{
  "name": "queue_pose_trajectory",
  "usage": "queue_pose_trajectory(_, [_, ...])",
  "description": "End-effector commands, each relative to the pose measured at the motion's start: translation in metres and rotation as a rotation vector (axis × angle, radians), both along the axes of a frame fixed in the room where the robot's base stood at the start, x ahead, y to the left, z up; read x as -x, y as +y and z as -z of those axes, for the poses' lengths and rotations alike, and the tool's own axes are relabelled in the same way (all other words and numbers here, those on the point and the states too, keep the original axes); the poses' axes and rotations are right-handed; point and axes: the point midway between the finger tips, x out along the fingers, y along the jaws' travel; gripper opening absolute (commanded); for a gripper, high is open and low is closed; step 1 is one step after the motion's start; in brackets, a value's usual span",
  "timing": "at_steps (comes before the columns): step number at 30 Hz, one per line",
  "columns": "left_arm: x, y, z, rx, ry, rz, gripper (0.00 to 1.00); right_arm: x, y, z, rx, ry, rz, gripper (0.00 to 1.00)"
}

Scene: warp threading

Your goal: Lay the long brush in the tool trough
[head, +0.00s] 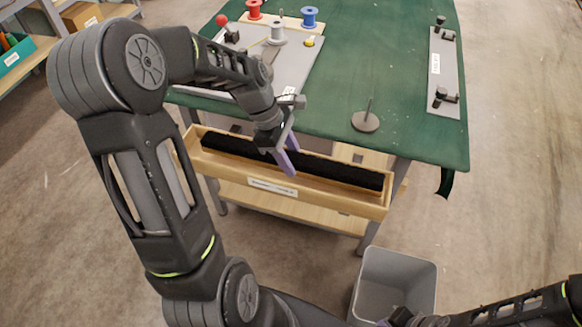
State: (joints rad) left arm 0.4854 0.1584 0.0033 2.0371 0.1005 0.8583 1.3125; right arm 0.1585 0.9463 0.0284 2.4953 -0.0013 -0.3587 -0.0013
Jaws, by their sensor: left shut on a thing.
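The tool trough (330,197) is a long, shallow wooden box with a white label on its front, at the near side of the green table. A long black strip with a fuzzy edge, which looks like the long brush (345,174), lies lengthwise within the trough's outline. I cannot tell whether it rests on the trough floor or is held just above it. My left gripper (285,162), with purple fingers, reaches down over the strip's middle and is shut on it; the fingers partly hide the contact. My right gripper (412,320) is cut off at the bottom edge.
The green table (400,90) carries red, grey and blue spools, a grey board (300,60), a spindle on a round base (366,121) and a grey plate with clamps (443,75). A grey bin (398,270) stands on the floor, right of the trough.

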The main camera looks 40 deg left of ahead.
Motion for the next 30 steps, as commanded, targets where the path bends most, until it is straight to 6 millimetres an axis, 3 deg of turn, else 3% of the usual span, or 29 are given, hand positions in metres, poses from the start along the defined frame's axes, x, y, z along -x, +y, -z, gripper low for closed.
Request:
queue_pose_trajectory(5, [0.0, 0.0, 0.001, 0.0, -0.001, 0.0, 0.0, 0.0, 0.0, 0.0, 0.0, 0.0, 0.0, 0.0])
queue_pose_trajectory(14, [0.0, 0.0, 0.036, 0.001, 0.0, -0.001, 0.0, 0.0, 0.0, 0.004, 0.0, 0.0, 0.0, 0.0])
queue_pose_trajectory(26, [0.0, 0.0, 0.04, 0.0, -0.001, 0.0, 0.0, 0.0, 0.0, 0.005, 0.0, 0.0, 0.0, 0.0])
queue_pose_trajectory(27, [0.0, 0.0, 0.04, 0.0, -0.001, -0.001, 0.41, 0.0, 0.0, 0.005, 0.0, 0.0, 0.0, 0.0])
queue_pose_trajectory(30, [0.0, 0.0, 0.04, 0.0, -0.001, -0.001, 0.48, 0.0, 0.0, 0.005, 0.0, 0.0, 0.0, 0.0])
